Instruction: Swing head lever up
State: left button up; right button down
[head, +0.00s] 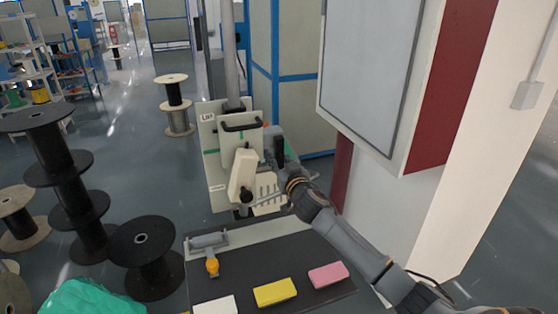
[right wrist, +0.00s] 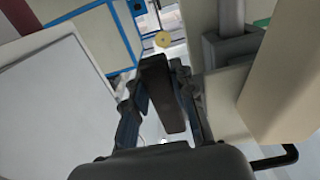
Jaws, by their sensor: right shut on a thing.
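The extruder head (head: 240,150) is a beige machine with a black bar handle on top, standing at the centre of the head view. A black lever (head: 279,148) stands upright at its right side. My right gripper (head: 281,158) reaches it from the right. In the right wrist view, the dark lever (right wrist: 165,95) lies between the two fingers of my right gripper (right wrist: 162,85), which is shut on it. The lever's joint with the head is hidden. My left gripper is in neither view.
A beige arm with a black knob (head: 246,195) is on the machine's front. The dark bench (head: 240,268) below holds a grey tool with an orange knob (head: 211,265), a yellow block (head: 275,292) and a pink block (head: 328,275). A white cabinet (head: 375,70) stands right; cable spools (head: 147,257) stand left.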

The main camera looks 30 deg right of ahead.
jog(key=shift+d, duration=0.15)
jog(key=s+d+r+n+p, duration=0.1)
jog(key=d+r+n+p, duration=0.4)
jog(key=n, duration=1)
jog(key=shift+s+d+n, duration=0.15)
jog(key=shift+n, duration=0.25)
dwell(0.4)
jog(key=c, duration=1.1)
grip_release()
